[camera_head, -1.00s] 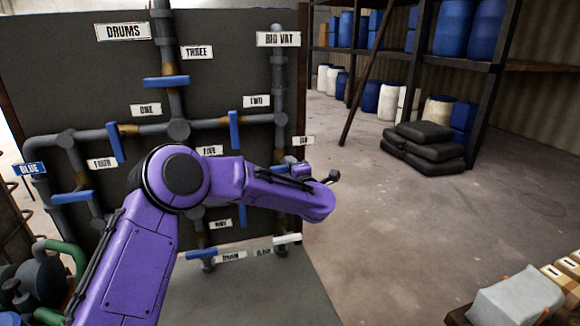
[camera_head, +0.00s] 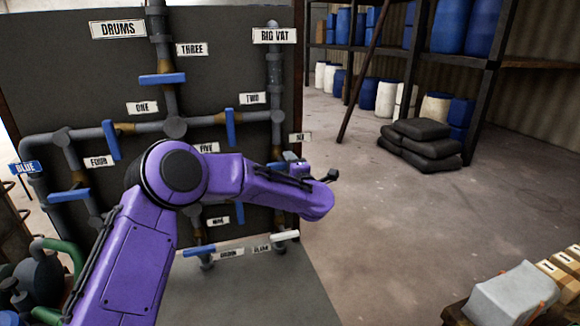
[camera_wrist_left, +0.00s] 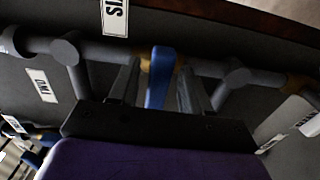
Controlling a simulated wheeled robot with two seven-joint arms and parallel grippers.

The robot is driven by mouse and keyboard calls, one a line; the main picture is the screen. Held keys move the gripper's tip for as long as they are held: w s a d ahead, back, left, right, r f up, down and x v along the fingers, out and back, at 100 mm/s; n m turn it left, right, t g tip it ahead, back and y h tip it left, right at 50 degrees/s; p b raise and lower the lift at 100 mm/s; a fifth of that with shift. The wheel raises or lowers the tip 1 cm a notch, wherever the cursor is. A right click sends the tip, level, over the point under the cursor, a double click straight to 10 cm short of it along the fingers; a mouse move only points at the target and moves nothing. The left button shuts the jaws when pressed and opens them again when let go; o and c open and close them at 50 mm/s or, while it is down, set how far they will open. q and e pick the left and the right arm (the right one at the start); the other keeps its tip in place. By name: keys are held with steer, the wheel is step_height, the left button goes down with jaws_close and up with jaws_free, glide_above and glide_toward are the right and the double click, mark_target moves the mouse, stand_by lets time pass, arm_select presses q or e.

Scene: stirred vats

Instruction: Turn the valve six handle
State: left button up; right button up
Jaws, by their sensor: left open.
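The valve six handle is a blue lever; in the left wrist view the handle (camera_wrist_left: 160,76) stands upright on a grey pipe, below the label SIX (camera_wrist_left: 115,17). My left gripper (camera_wrist_left: 157,88) is open, with one finger on each side of the handle. I cannot tell whether either finger touches it. In the head view the SIX label (camera_head: 299,137) is at the board's right edge. The handle (camera_head: 276,166) is mostly hidden there behind my purple left arm, and my left gripper (camera_head: 297,167) shows only in part. My right gripper is not in view.
The dark board (camera_head: 225,75) carries grey pipes and several other blue handles, including valve two (camera_head: 230,127) and valve three (camera_head: 162,79). A white handle (camera_head: 285,236) sits low on it. Black sacks (camera_head: 420,146) lie on the open floor (camera_head: 385,215) to the right.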

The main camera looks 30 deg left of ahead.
arm_select(q)
steer(key=b+v, duration=0.3)
steer(key=v, duration=0.7)
steer(key=shift+d, duration=0.2)
steer(key=shift+s, duration=0.1)
